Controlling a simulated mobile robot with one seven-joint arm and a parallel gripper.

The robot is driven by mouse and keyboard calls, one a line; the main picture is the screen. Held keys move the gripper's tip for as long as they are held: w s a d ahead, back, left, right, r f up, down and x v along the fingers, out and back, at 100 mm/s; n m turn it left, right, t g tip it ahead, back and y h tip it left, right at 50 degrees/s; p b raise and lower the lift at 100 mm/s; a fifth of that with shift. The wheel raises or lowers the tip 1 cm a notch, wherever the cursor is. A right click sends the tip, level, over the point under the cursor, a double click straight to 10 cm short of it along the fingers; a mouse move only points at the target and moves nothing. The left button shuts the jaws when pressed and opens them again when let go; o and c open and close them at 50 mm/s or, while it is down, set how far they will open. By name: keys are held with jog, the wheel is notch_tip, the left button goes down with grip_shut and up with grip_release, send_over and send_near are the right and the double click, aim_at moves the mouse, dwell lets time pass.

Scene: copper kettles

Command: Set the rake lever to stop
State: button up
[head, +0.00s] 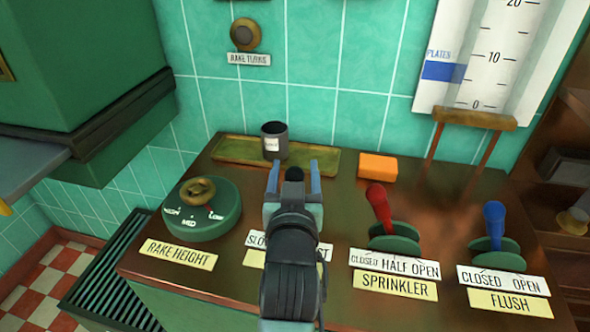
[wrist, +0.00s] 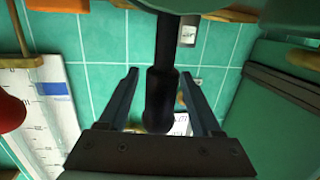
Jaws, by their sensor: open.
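The rake lever (head: 293,173) has a dark handle and stands on the panel behind my arm in the head view; most of it is hidden there. In the wrist view its black handle (wrist: 160,95) runs between my fingers, from a green base at the top edge. My gripper (head: 294,177) is open, with one finger on each side of the handle. In the wrist view my gripper (wrist: 159,76) shows gaps between both fingers and the handle.
The red sprinkler lever (head: 378,204) and blue flush lever (head: 494,222) stand to the right. The rake height dial (head: 203,212) is to the left. A dark cup (head: 274,140) on a green tray (head: 235,150) and an orange block (head: 378,167) lie behind.

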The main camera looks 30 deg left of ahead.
jog(key=v, duration=1.3)
jog(key=shift+r, duration=0.15)
jog(key=w+d+r+m+t+h, duration=0.1)
jog(key=w+d+r+t, duration=0.2)
jog(key=r, duration=0.7)
jog(key=w+d+r+m+t+h, duration=0.15)
jog(key=d+r+t, duration=0.35)
jog(key=r, duration=0.6)
jog(key=s+d+r+m+t+h+p, duration=0.1)
jog(key=s+d+r+m+t+h, duration=0.2)
jog(key=r, duration=0.6)
jog(key=s+d+r+t+h+p, duration=0.1)
jog(key=s+d+r+h, duration=0.15)
jog(key=d+r, duration=0.45)
notch_tip(320, 180, up, 18)
jog(key=a+p, duration=0.1)
jog(key=p, duration=1.5)
jog(key=shift+s+a+r+p, duration=0.25)
jog(key=shift+s+a+p, duration=0.1)
jog(key=shift+a, duration=0.05)
